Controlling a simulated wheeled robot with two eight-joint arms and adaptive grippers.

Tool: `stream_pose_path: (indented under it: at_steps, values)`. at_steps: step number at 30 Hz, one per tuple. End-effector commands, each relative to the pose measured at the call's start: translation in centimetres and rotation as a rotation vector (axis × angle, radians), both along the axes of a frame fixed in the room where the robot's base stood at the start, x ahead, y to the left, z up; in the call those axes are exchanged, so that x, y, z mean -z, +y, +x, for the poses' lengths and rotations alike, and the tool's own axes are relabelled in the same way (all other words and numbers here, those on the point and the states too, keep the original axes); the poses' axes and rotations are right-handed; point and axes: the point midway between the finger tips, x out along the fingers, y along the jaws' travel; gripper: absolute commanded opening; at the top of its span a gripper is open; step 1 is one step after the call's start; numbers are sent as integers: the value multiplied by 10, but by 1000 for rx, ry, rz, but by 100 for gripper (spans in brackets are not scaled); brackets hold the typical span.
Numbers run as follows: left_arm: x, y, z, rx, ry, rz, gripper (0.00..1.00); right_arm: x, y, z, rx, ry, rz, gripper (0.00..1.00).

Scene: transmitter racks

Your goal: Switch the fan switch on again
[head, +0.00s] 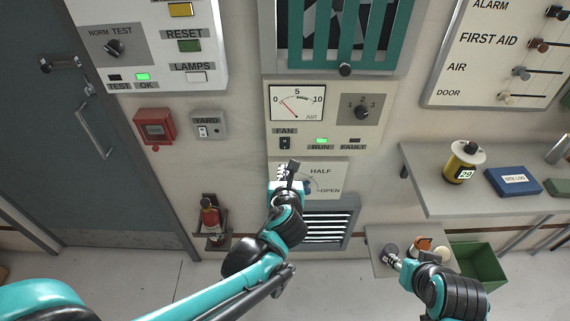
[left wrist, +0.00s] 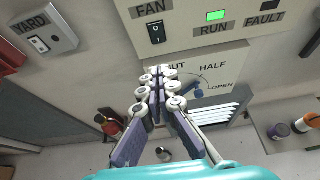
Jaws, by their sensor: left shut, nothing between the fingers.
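The fan switch (head: 285,143) is a small black rocker under the FAN label on the cream wall panel. It shows closer in the left wrist view (left wrist: 156,33), with a white mark; I cannot tell for sure which way it is tipped. My left gripper (head: 291,168) is just below the switch, in front of the HALF/OPEN dial plate. In the left wrist view its fingers (left wrist: 161,78) are together and empty, apart from the switch. My right gripper (head: 391,254) is low at the right by a small shelf; its fingers are too small to read.
The RUN lamp (head: 321,140) glows green; the FAULT lamp (head: 353,140) is dark. The air gauge (head: 297,104) has its red needle near the low end. A YARD switch (head: 209,125) is at left. A counter (head: 430,190) juts out at right.

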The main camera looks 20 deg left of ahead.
Motion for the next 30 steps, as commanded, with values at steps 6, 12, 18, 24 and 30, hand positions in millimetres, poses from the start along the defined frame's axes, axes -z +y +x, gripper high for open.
stream_pose_path:
  at_steps: [6, 12, 18, 24, 30]
  values:
    - [9, -1, -4, 0, 0, 0, 0, 26, 0, 0, 0, 0, 0, 40]
    - [5, -1, -3, 1, 0, 0, 0, 24, 0, 0, 0, 0, 0, 40]
    - [7, 0, -1, 0, 1, -1, 0, 25, 0, 0, 0, 0, 0, 40]
    - [20, 7, 21, -4, 0, -1, 0, 39, 0, 0, 0, 0, 0, 40]
    - [39, 18, 60, -3, -1, -2, 0, 57, 0, 0, 0, 0, 0, 40]
